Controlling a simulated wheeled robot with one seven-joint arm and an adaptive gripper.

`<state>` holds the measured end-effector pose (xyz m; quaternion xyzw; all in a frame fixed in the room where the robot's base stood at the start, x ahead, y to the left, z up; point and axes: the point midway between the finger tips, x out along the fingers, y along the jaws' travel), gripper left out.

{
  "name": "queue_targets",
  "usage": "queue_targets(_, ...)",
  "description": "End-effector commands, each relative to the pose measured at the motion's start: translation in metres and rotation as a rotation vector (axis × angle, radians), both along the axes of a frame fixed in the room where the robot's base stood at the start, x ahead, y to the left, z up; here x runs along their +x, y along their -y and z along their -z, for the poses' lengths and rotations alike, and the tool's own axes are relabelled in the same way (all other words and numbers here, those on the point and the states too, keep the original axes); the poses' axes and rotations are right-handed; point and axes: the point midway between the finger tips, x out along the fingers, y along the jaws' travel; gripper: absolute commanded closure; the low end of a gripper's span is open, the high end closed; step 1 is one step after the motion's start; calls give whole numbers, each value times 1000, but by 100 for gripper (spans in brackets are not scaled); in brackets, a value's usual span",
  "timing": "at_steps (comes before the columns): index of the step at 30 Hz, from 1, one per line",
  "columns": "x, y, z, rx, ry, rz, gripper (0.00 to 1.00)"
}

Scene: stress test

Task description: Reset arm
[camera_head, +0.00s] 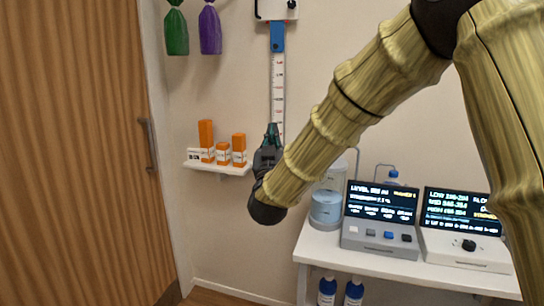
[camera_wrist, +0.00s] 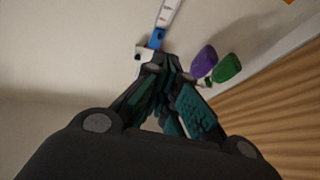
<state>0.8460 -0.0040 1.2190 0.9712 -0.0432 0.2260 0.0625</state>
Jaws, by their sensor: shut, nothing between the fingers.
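My gripper (camera_head: 272,134) is at the end of my bamboo-patterned arm, raised in front of the wall in the head view. Its fingers point up and overlap the lower part of a white measuring strip (camera_head: 278,85) in the picture. In the wrist view my gripper (camera_wrist: 158,65) has its fingertips together with nothing between them. The strip (camera_wrist: 168,12) and its blue clip (camera_wrist: 156,38) show beyond the fingertips there. I cannot tell how far the gripper is from the strip.
A small shelf (camera_head: 232,170) with orange boxes (camera_head: 206,138) is left of my gripper. A white table (camera_head: 400,271) at right carries two display devices (camera_head: 379,218) and a clear water container (camera_head: 325,207). Green (camera_head: 176,30) and purple (camera_head: 210,30) bags hang upper left, near a wooden door (camera_head: 70,150).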

Motion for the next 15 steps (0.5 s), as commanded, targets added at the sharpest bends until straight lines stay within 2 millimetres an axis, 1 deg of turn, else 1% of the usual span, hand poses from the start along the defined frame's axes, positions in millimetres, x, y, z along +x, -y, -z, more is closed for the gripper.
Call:
queue_targets(1,3,5,28,-7,-53,-11,100)
queue_targets(2,4,8,45,-7,-87,-19,100)
queue_targets(3,5,12,68,-9,-133,-30,100)
queue_targets(5,4,18,103,-12,-199,-46,100)
queue_targets(6,3,22,125,-11,-244,-56,100)
queue_targets(8,-1,29,159,-11,-312,-69,100)
queue_targets(9,-4,34,182,-10,-358,-77,100)
queue_targets(11,-11,41,215,-9,-427,-89,100)
queue_targets(12,-16,45,237,-7,-473,-96,100)
queue_targets(14,-26,53,270,-2,-543,-104,100)
queue_targets(15,-34,58,291,0,-589,-109,100)
